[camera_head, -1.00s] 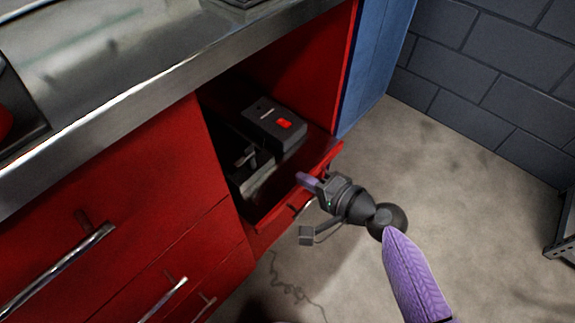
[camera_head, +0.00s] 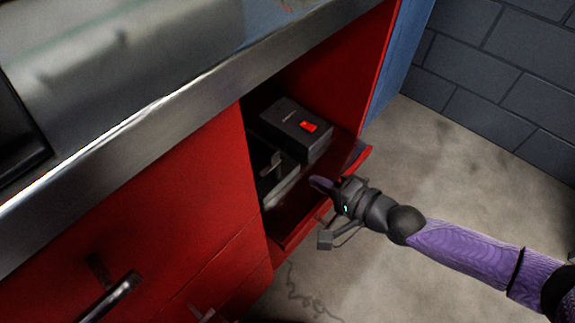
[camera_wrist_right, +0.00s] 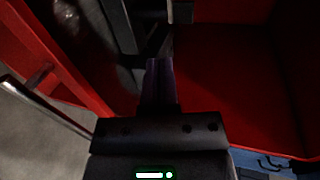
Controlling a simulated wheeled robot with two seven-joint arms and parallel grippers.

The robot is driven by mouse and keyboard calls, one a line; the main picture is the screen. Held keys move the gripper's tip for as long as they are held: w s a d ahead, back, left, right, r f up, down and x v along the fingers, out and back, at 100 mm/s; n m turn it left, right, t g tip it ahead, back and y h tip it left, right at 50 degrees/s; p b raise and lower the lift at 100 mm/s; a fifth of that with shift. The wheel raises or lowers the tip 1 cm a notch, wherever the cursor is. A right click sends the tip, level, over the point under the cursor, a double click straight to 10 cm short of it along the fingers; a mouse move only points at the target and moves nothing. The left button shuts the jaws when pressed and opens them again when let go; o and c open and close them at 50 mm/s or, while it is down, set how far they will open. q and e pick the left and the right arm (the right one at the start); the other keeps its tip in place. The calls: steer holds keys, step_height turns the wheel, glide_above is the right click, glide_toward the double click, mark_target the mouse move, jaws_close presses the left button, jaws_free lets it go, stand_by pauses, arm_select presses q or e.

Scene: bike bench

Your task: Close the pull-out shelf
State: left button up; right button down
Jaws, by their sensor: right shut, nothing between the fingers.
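The pull-out shelf (camera_head: 361,160) is a red-edged board with a dark top, partly out of the open red cabinet in the head view. A black box with a red patch (camera_head: 298,127) and a dark metal item (camera_head: 275,180) sit on it. My right gripper (camera_head: 320,184) is shut and empty, with its purple fingertips over the shelf's front part; I cannot tell whether they touch it. In the right wrist view the shut fingers (camera_wrist_right: 160,82) point inward, and a bar handle (camera_wrist_right: 42,104) shows on the red front at left. My left gripper is not in view.
A metal worktop (camera_head: 150,70) overhangs the cabinet. Closed red drawers with bar handles (camera_head: 110,297) are at the lower left. A blue panel (camera_head: 400,65) and a grey block wall (camera_head: 500,60) stand at right. The floor (camera_head: 450,175) before the shelf is mostly clear.

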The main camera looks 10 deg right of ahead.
mark_target(275, 154)
steer(key=x, duration=0.2)
steer(key=b+x, duration=0.1)
steer(key=x, duration=0.3)
steer(key=shift+w+a+r, duration=0.3)
steer(key=shift+w+a, duration=0.05)
steer(key=shift+w, duration=0.05)
steer(key=shift+w+a, duration=0.1)
steer(key=shift+w, duration=0.05)
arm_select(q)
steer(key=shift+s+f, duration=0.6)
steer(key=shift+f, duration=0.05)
arm_select(e)
steer(key=shift+r, duration=0.1)
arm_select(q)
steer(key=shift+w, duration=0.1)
arm_select(e)
steer(key=shift+w, duration=0.1)
steer(key=w+a+b, duration=0.1)
steer(key=w+a, duration=0.1)
steer(key=w, duration=0.1)
steer(key=shift+a+b, duration=0.25)
steer(key=shift+b, duration=0.05)
steer(key=shift+w+a, duration=0.1)
steer(key=shift+w, duration=0.05)
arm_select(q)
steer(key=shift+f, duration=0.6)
arm_select(e)
steer(key=shift+r, duration=0.1)
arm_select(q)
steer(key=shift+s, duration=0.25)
